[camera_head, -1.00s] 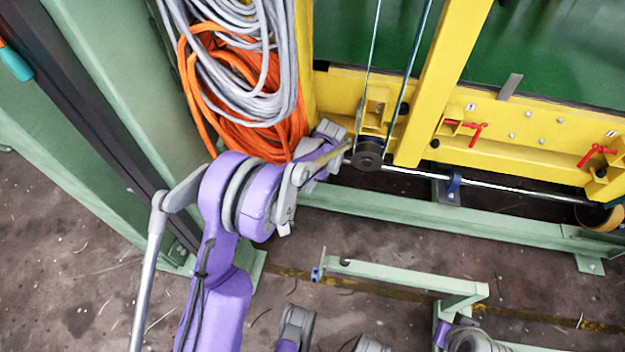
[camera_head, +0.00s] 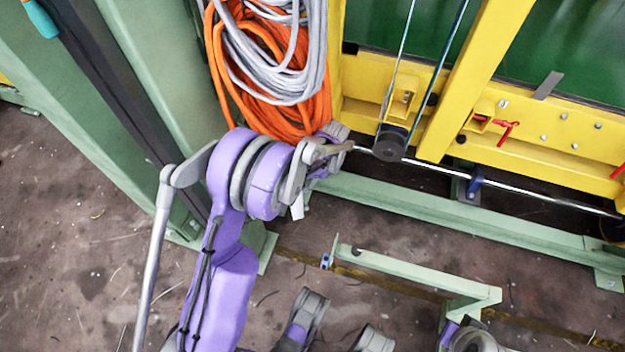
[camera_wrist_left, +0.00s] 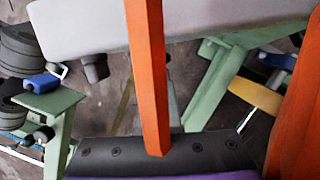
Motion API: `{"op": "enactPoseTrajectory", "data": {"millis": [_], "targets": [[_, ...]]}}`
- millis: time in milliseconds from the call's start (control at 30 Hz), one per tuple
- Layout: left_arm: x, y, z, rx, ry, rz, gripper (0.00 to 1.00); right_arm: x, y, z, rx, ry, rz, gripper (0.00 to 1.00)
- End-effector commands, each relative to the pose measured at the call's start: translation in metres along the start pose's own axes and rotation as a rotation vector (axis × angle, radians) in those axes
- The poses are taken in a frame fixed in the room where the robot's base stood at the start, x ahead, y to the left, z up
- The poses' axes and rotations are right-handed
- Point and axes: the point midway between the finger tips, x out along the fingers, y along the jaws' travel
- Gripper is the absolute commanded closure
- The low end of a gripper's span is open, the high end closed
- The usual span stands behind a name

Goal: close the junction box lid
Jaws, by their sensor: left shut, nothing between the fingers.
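I cannot make out the junction box or its lid in either view. My left arm comes in from the lower left in the head view. Its gripper (camera_head: 344,148) is at the far end of the purple arm, small and partly hidden by grey joints. It is shut and empty, and appears in front of the yellow frame's lower edge. In the left wrist view a pale grey panel-like surface fills the top; I cannot tell what it is. My right gripper is not visible.
Orange cable (camera_head: 312,115) and grey cable (camera_head: 285,75) hang in coils beside the green post (camera_head: 150,75). The yellow frame (camera_head: 550,150) has a pulley (camera_head: 389,143) and red handles. A green floor rail (camera_head: 430,210) and a lower green bracket (camera_head: 420,273) lie in front. Open floor lies lower left.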

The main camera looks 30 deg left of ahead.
Motion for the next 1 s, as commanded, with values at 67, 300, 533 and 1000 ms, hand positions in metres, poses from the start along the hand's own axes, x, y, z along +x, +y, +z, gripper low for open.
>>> {"op": "enactPoseTrajectory", "data": {"millis": [67,300,533,1000], "targets": [[0.001,0.002,0.003,0.014,0.0,-0.004,1.0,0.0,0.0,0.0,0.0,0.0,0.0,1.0],[0.002,0.005,0.009,0.057,-0.001,-0.014,1.0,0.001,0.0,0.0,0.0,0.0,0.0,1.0],[0.004,0.01,0.019,0.114,-0.001,-0.029,1.0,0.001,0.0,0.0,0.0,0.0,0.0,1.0],[0.017,0.026,0.068,0.409,-0.001,-0.103,1.0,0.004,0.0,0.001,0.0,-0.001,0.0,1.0]]}}
